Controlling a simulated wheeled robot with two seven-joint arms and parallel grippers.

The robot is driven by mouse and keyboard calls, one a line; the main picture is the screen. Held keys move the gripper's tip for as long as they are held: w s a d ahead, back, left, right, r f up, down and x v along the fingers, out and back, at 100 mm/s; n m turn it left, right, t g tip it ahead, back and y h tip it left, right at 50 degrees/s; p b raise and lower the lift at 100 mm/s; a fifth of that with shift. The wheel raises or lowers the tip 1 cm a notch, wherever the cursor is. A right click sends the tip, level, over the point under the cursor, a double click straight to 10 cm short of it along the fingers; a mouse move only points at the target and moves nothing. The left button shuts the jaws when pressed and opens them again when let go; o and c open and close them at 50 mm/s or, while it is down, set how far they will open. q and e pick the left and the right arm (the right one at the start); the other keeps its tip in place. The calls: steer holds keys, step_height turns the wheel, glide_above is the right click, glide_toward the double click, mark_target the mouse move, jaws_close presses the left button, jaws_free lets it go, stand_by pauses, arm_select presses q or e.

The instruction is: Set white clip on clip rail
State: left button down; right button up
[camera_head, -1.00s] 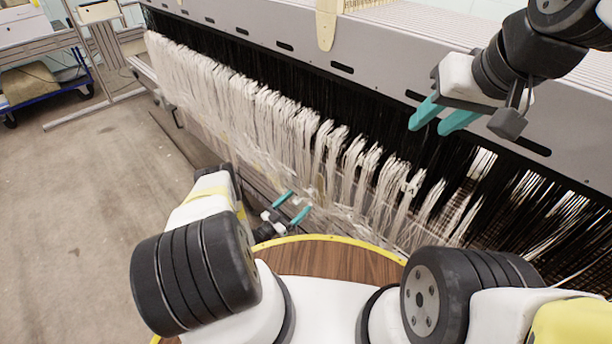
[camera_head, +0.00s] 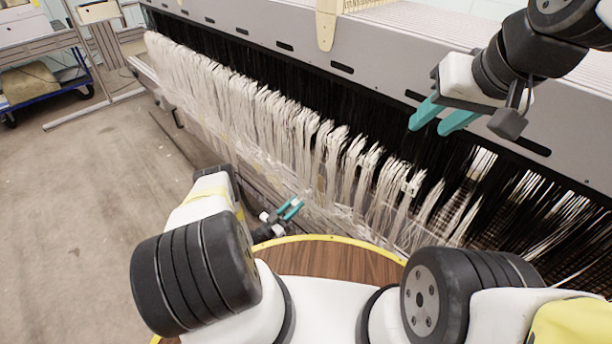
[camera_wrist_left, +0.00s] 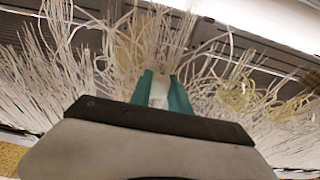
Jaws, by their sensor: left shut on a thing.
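My left gripper (camera_head: 290,208) is low in front of the hanging white yarn, with its teal fingers close together. In the left wrist view the fingers (camera_wrist_left: 163,92) are shut on a small whitish piece, which looks like the white clip (camera_wrist_left: 159,90). In the head view this piece is too small to make out. My right gripper (camera_head: 440,115) is at the upper right, in front of the grey machine beam, with its teal fingers apart and nothing between them. I cannot pick out the clip rail for certain.
Bundles of white yarn (camera_head: 270,115) hang in a long row before black threads (camera_head: 420,150) under the grey beam (camera_head: 385,68). A wooden surface with a yellow edge (camera_head: 330,238) lies below. The floor (camera_head: 100,200) at the left is clear. A blue cart (camera_head: 50,95) stands far left.

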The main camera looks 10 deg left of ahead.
mark_target(293, 207)
arm_select(q)
steer(key=shift+v, duration=2.65)
